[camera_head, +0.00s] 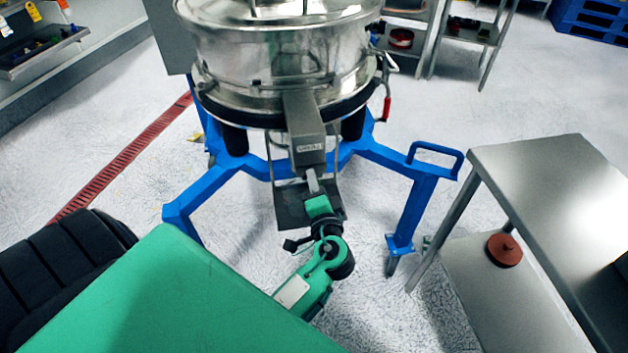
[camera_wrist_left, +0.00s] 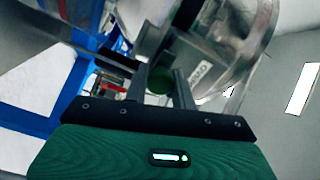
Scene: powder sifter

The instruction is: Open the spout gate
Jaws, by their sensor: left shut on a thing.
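The powder sifter (camera_head: 275,55) is a round shiny steel drum on a blue frame. Its grey spout (camera_head: 303,115) slopes down at the front with a small label near its lower end. My left gripper (camera_head: 312,180) is at the lower end of the spout, coming from below. In the left wrist view my left gripper (camera_wrist_left: 159,82) has its two fingers on either side of a round green knob (camera_wrist_left: 160,80), and it is shut on this knob. The spout with its label (camera_wrist_left: 205,68) shows just beyond the fingers. The gate plate itself cannot be made out. My right gripper is not in view.
The blue frame (camera_head: 400,165) spreads legs to both sides of my left arm. A steel table (camera_head: 540,180) with a lower shelf holding a red-brown round object (camera_head: 504,250) stands at right. Open floor lies between the frame and the table.

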